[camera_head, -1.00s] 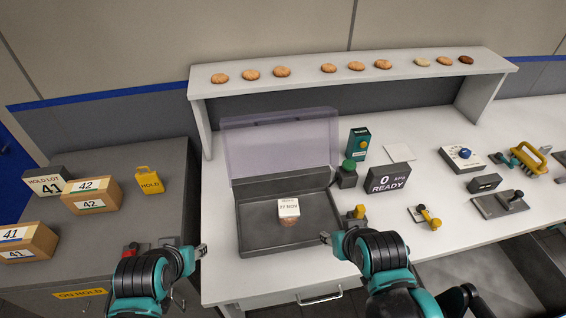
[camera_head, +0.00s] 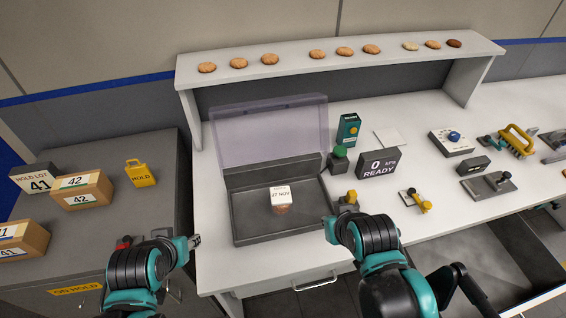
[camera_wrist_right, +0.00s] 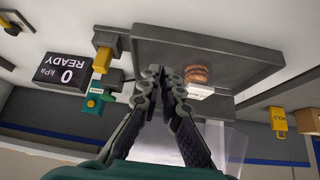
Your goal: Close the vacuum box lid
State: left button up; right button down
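The dark grey vacuum box (camera_head: 237,226) stands open on the white bench. Its translucent purple lid (camera_head: 265,135) stands raised at the back edge, leaning slightly back. Inside lies a pack with a white date label (camera_head: 280,193) and brown biscuits under it; the biscuits (camera_wrist_right: 197,73) also show in the right wrist view. My right gripper (camera_head: 328,224) is near the box's front right corner, apart from the lid. In the right wrist view its fingers (camera_wrist_right: 163,74) meet at the tips with nothing between them. My left gripper (camera_head: 194,241) is left of the box; its finger gap is too small to judge.
Right of the box stand a green-knobbed part (camera_head: 339,158), a yellow-handled part (camera_head: 349,198) and a READY display (camera_head: 377,163). A shelf (camera_head: 290,70) with several biscuits spans behind the lid. A grey cabinet (camera_head: 120,240) with boxes and a HOLD tag stands left.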

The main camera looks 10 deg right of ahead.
jog(key=w+a+r+g+p, duration=0.2)
jog(key=w+r+g+p, duration=0.2)
jog(key=w+r+p, duration=1.55)
jog(key=w+a+r+g+p, duration=0.2)
jog(key=w+r+p, duration=0.15)
jog(key=w, duration=0.65)
jog(key=w+a+r+g+p, duration=0.2)
jog(key=w+p, duration=0.3)
jog(key=w, duration=0.4)
jog(key=shift+n, duration=0.4)
jog(key=s+f, duration=0.1)
jog(key=f, duration=0.2)
jog(key=s+f+p, duration=0.1)
jog(key=f, duration=0.2)
jog(key=s+f, duration=0.1)
jog(key=f, duration=0.2)
jog(key=shift+s+p, duration=0.3)
jog(key=shift+p, duration=0.05)
jog(key=shift+s+r, duration=0.2)
jog(key=shift+s, duration=0.3)
jog(key=shift+w+f, duration=0.1)
